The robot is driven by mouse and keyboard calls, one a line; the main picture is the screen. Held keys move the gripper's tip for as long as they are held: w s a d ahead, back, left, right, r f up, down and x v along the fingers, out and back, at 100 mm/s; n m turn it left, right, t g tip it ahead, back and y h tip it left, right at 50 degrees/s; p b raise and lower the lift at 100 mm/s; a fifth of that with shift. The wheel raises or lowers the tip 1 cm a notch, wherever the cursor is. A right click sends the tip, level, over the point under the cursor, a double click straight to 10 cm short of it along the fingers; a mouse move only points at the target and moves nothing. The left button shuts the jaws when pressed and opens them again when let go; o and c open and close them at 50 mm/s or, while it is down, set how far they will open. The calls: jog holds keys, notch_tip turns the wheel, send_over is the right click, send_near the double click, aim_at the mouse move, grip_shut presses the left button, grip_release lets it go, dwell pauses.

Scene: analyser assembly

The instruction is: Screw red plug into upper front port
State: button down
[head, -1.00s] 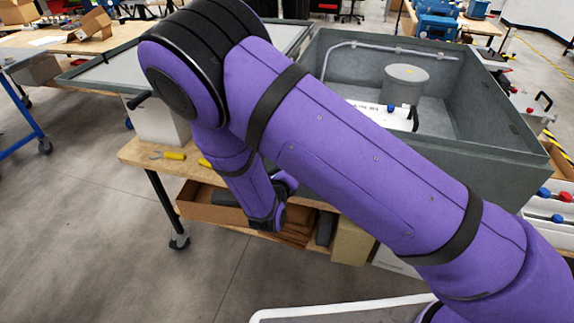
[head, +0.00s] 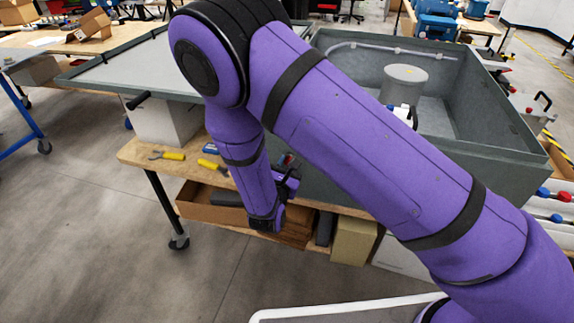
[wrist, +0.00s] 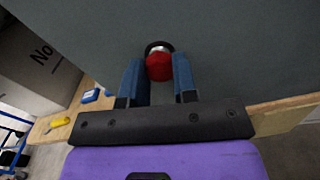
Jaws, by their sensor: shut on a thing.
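The red plug (wrist: 159,68) sits between the two blue-grey fingers of my gripper (wrist: 157,80) in the wrist view, with the fingers shut on it. Just past the plug is a black ring (wrist: 158,46), the port rim, on the dark grey wall of the analyser housing (wrist: 225,45). A pale metallic part shows between plug and ring. I cannot tell how deep the plug sits in the port. In the head view my gripper (head: 287,178) is partly hidden behind my arm, close to the front wall of the grey housing (head: 480,165).
Cardboard boxes (head: 352,240) stand on the shelf below. A white box (wrist: 35,65) is at the left in the wrist view.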

jog(key=shift+f+m, duration=0.1)
jog(key=shift+m, duration=0.2)
jog(key=m, duration=0.6)
jog(key=c, duration=0.9)
grip_release()
jog(key=shift+v, duration=3.5)
